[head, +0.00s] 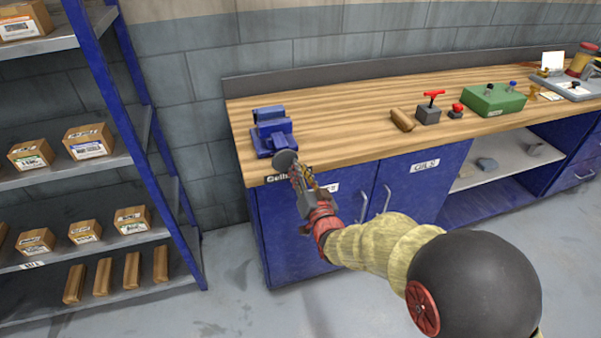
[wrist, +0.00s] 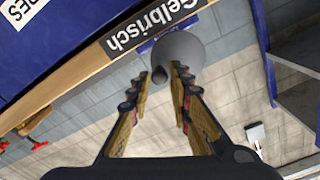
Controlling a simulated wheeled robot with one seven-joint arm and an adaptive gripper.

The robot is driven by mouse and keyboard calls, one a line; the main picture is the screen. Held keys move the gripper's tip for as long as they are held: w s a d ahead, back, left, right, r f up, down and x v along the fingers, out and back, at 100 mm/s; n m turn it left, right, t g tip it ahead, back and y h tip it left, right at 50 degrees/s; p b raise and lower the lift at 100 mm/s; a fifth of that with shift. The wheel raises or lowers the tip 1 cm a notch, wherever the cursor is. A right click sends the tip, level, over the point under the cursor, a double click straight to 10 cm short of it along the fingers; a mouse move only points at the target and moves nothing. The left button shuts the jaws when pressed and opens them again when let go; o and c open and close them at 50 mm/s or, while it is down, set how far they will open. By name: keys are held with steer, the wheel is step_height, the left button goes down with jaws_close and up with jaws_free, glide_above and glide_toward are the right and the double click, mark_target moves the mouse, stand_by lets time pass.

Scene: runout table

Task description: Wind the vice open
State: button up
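The blue vice (head: 271,128) sits on the left end of the wooden bench top. My gripper (head: 297,172) is just in front of the handwheel. In the wrist view, my gripper (wrist: 158,76) has its two fingers apart, with the knob between the tips. I cannot tell whether either finger touches it. The vice jaws are too small to judge.
The bench top (head: 340,120) is clear between the vice and a wooden block (head: 403,121). A grey box with a red T-handle (head: 430,108) and a green box (head: 493,100) stand further right. A blue cabinet (head: 310,235) is below; a shelf rack (head: 110,160) stands left.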

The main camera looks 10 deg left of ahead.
steer(key=shift+o, duration=1)
steer(key=shift+f, duration=0.15)
steer(key=m, duration=2.5)
steer(key=shift+s, duration=0.1)
steer(key=shift+c, duration=0.8)
jaws_close()
steer(key=shift+r+n, duration=0.25)
steer(key=shift+n, duration=0.6)
steer(key=shift+r+n, duration=0.2)
steer(key=shift+n, duration=0.65)
